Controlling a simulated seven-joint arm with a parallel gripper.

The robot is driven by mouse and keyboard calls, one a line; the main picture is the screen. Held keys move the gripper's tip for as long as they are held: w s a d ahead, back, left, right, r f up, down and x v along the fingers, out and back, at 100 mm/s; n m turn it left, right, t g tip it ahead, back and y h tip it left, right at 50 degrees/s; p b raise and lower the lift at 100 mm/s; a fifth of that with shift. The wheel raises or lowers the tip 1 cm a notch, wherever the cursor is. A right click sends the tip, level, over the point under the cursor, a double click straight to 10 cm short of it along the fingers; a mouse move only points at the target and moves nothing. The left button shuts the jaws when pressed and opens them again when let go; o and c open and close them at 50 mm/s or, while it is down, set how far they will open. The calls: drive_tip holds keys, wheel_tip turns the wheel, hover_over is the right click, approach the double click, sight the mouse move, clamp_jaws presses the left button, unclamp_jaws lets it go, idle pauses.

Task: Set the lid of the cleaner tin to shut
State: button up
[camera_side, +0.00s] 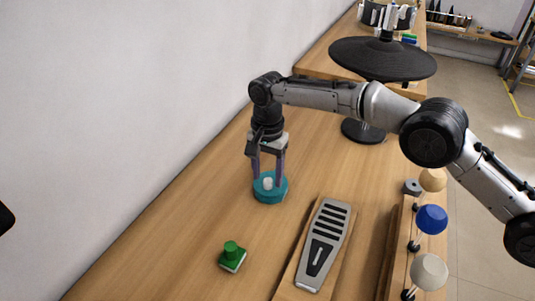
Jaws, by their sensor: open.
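A round teal tin (270,197), which I take for the cleaner tin, stands on the wooden table left of the picture's middle. A small white piece (267,183) shows at the middle of its top; whether it is a knob or something inside is too small to tell. My gripper (268,180) points down over the tin. Its two purple fingers are apart, one on each side of the white piece, with nothing visibly held. The fingertips overlap the tin's top in this view; I cannot tell whether they touch it. The lid's position is not clear.
A green-knobbed block (232,256) lies in front on the left. A grey slotted pedal (322,245) on a wooden board is at right front. Several balls on stands, one blue (431,219), line the right edge. A black disc (382,59) on a stand is behind. A white wall bounds the left.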

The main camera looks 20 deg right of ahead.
sight(268, 180)
wheel_tip(268, 180, up, 11)
idle(0.4)
idle(0.4)
